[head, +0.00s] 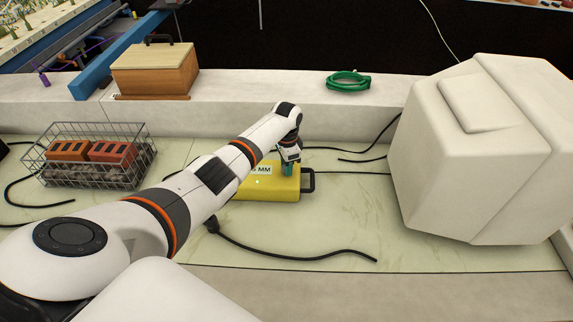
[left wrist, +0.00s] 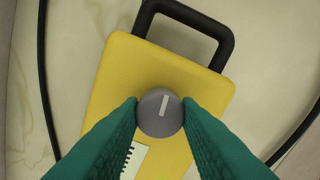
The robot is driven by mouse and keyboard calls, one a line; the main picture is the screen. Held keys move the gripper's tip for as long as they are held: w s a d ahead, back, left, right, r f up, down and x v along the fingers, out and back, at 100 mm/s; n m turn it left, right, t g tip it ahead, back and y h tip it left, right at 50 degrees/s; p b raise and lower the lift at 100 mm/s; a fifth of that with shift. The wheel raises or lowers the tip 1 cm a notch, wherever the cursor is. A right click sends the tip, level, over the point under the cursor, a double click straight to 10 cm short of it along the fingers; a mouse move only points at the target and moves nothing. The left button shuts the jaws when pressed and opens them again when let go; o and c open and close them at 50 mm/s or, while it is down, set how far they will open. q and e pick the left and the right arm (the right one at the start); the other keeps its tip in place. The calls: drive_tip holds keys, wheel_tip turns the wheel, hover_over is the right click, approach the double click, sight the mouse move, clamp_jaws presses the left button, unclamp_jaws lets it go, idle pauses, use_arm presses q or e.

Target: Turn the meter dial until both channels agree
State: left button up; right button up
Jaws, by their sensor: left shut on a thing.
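The yellow meter (head: 262,186) lies on the pale bench, with a black handle (head: 308,180) on its right end and a label reading "MM" partly covered by my arm. My left gripper (head: 288,168) is over the meter's right part, pointing down. In the left wrist view the grey round dial (left wrist: 160,113) with a pale pointer mark sits between the green fingertips of my left gripper (left wrist: 160,108), which are shut on it. The mark points up and slightly right. The yellow case (left wrist: 165,75) shows around it. My right gripper is not in view.
A wire basket (head: 92,160) with red bricks stands at left. A wooden box (head: 154,70) and a coiled green hose (head: 348,82) rest on the back ledge. A large white block-shaped thing (head: 480,150) fills the right. Black cables lie around the meter. Bench is clear front right.

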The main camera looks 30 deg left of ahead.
use_arm(q)
drive_tip(key=shift+m, duration=0.7)
drive_tip(key=shift+r, duration=0.1)
drive_tip(key=o, duration=1)
wheel_tip(320, 180, up, 12)
drive_tip(key=shift+b, duration=0.65)
